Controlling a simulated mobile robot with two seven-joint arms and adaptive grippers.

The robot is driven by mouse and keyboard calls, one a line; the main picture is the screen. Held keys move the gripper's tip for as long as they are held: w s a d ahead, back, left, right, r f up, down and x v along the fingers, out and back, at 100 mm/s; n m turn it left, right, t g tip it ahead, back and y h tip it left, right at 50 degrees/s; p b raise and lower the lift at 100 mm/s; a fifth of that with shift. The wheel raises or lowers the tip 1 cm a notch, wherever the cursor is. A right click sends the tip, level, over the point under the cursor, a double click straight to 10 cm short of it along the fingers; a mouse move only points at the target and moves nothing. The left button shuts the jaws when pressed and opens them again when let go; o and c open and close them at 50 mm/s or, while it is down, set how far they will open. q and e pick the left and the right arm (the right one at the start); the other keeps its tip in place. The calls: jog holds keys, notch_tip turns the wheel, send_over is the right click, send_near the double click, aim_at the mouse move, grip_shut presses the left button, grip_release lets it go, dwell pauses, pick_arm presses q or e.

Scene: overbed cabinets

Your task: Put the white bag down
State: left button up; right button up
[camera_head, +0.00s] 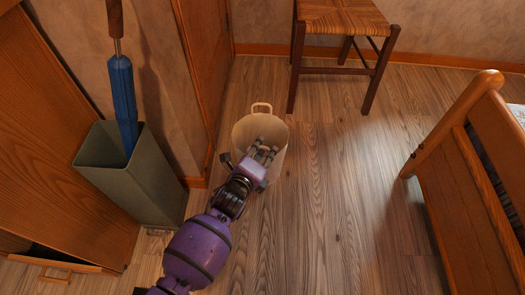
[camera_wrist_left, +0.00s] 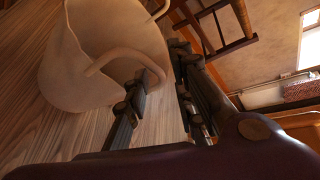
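The white bag (camera_head: 243,132) is a cream, open-topped bag with loop handles, upright on or just above the wood floor in the middle of the head view. It also shows in the left wrist view (camera_wrist_left: 62,62), tilted by the camera angle, with one handle near the fingers. My left gripper (camera_head: 263,153) reaches over the bag's near rim. In the left wrist view its fingers (camera_wrist_left: 160,112) stand apart with floor visible between them; the near handle passes close to one fingertip, and I cannot tell whether they touch. My right gripper is in neither view.
A grey-green umbrella stand (camera_head: 150,185) with a blue umbrella (camera_head: 122,95) is at the left, beside a wooden cabinet (camera_head: 50,140). A woven stool (camera_head: 342,18) stands behind. A wooden bed frame (camera_head: 460,170) is at the right. The floor (camera_head: 340,190) between is clear.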

pick_arm(q)
jog(key=p+v, duration=0.5)
jog(key=v, duration=0.7)
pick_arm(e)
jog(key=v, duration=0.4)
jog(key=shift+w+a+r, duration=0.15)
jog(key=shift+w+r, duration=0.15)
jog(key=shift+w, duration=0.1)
